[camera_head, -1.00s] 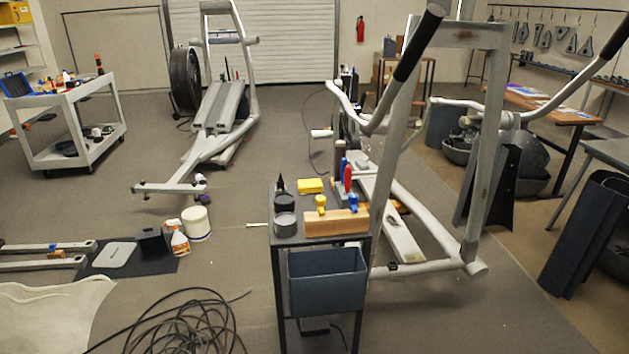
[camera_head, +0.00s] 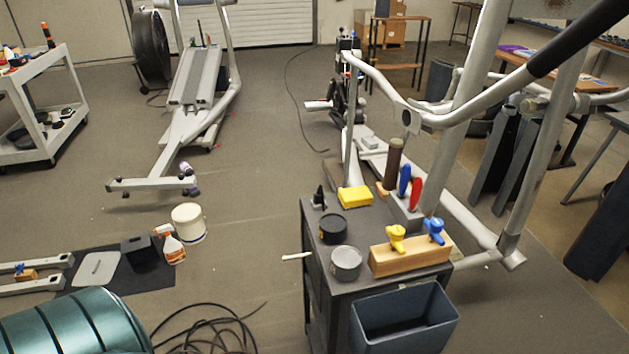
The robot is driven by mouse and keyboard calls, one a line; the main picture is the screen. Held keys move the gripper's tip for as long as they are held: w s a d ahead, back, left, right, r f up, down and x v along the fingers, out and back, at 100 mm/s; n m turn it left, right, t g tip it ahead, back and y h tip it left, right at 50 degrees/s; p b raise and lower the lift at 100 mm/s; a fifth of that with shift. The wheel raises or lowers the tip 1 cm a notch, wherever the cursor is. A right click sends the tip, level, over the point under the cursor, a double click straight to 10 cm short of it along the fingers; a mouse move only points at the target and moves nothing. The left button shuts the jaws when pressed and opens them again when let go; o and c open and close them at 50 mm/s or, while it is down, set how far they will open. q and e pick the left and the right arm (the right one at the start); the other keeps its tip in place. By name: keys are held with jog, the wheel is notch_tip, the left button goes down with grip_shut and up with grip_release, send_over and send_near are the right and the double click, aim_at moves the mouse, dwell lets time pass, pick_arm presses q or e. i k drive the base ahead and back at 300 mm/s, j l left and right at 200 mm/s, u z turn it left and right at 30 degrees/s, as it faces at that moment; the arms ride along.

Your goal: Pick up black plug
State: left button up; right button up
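A small black upright object (camera_head: 319,198) stands at the back left corner of the dark cart (camera_head: 310,262). It is the thing that looks most like the black plug, but it is too small to make out in detail. A black round tin (camera_head: 333,229) stands just in front of it, and a yellow block (camera_head: 355,197) lies to its right. Neither of my grippers shows in the head view.
The cart also holds a grey tin (camera_head: 346,262), a wooden block (camera_head: 392,259) with yellow and blue valves, and red and blue handled tools. A bin (camera_head: 405,322) hangs in front. The elliptical frame (camera_head: 455,140) rises close behind. Cable coils (camera_head: 205,328) lie on the floor.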

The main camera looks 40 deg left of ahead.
aim_at(317, 195)
jog(key=i+j, duration=0.1)
jog(key=j, duration=0.75)
jog(key=i+j, duration=0.1)
jog(key=j, duration=0.8)
jog(key=i+j, duration=0.1)
jog(key=j, duration=0.75)
jog(key=i+z, duration=0.05)
